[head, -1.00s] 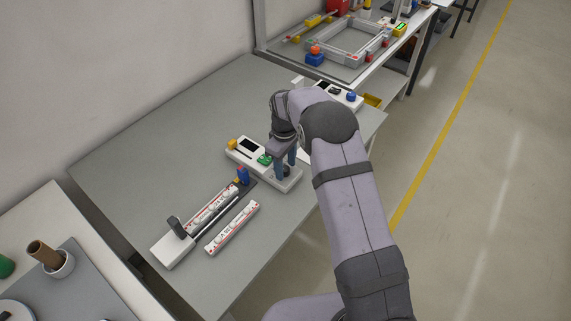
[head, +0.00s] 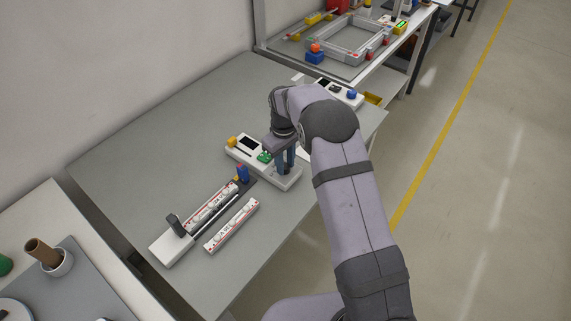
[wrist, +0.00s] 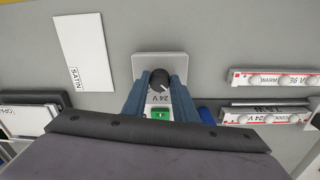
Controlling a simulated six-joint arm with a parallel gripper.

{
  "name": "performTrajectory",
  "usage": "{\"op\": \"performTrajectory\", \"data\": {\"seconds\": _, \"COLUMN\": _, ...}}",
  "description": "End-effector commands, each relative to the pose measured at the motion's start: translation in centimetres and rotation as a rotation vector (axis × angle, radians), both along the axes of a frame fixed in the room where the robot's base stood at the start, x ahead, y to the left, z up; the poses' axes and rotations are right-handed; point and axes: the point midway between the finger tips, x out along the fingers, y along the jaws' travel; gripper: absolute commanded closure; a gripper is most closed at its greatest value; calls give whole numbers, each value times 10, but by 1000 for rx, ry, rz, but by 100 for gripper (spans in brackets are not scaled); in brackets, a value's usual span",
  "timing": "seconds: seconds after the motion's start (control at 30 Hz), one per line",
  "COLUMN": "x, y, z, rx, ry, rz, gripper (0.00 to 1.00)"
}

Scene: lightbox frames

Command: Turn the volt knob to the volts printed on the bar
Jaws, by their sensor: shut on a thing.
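The volt knob (wrist: 159,78) is dark and round with a white pointer mark. It sits on a pale control box (head: 246,158) with a dark screen and a green part. My gripper (wrist: 161,84) is shut on the knob, a blue finger on each side; in the head view the gripper (head: 286,170) stands over the box's near end and hides the knob. "24 V" shows on the box beside the knob. One bar (head: 208,209) lies in a fixture (head: 172,249); its wrist-view print (wrist: 265,118) seems to read "COOL 24 V". A loose bar (wrist: 272,79) reads "WARM 36 V".
A white card marked "SATIN" (wrist: 83,52) lies on the grey table (head: 140,150). Another device (head: 345,96) stands behind my arm. The table's left part is clear.

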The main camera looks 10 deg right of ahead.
Motion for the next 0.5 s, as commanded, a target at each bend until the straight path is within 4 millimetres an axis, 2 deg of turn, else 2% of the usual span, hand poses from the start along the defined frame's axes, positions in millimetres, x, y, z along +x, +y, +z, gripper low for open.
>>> {"op": "performTrajectory", "data": {"seconds": 0.5, "x": 0, "y": 1, "z": 0, "rx": -1, "ry": -1, "rz": -478, "gripper": 97}}
